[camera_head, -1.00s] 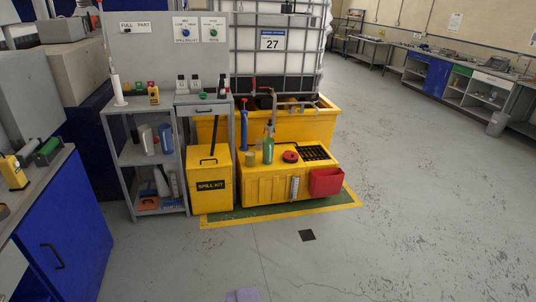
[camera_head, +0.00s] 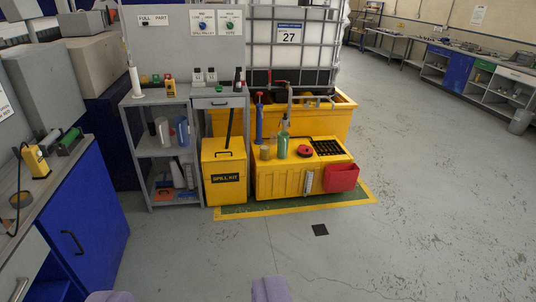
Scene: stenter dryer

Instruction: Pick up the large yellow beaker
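I cannot make out a large yellow beaker for certain. A small tan-yellow cylinder (camera_head: 265,152) stands on the low yellow box (camera_head: 278,182), left of a green bottle (camera_head: 283,144); it is too small to tell what it is. Two pale purple tips of my gripper (camera_head: 190,295) show at the bottom edge, wide apart with bare floor between them. The gripper is open and empty, well short of the box and shelves. The rest of it is out of view.
A yellow spill kit bin (camera_head: 224,188) stands between the grey shelf unit (camera_head: 155,150) and the box. A blue-fronted bench (camera_head: 88,205) is close on the left. A red bin (camera_head: 342,178) hangs on the box.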

